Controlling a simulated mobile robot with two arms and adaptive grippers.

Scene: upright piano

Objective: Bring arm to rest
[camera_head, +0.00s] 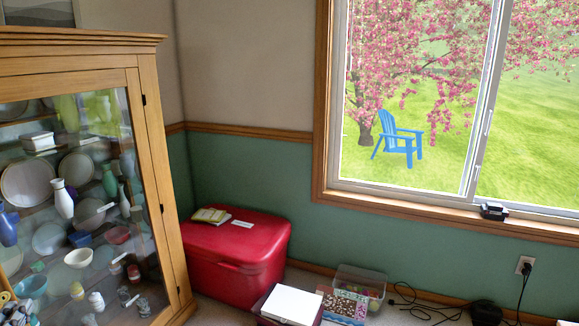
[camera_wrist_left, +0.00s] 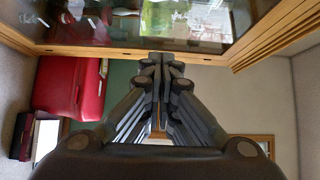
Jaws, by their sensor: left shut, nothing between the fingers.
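My left gripper (camera_wrist_left: 160,62) shows in the wrist view. Its two dark grey fingers are together and nothing is between them. I cannot make out the left gripper clearly in the head view. My right gripper is in neither view.
The wooden cabinet (camera_head: 156,150) with dishes and vases stands at the left. A red chest (camera_head: 235,262) stands beside it. A clear bin (camera_head: 358,289), a white-topped box (camera_head: 292,304) and black cables (camera_head: 425,308) lie on the floor. A window (camera_head: 420,150) is at the right.

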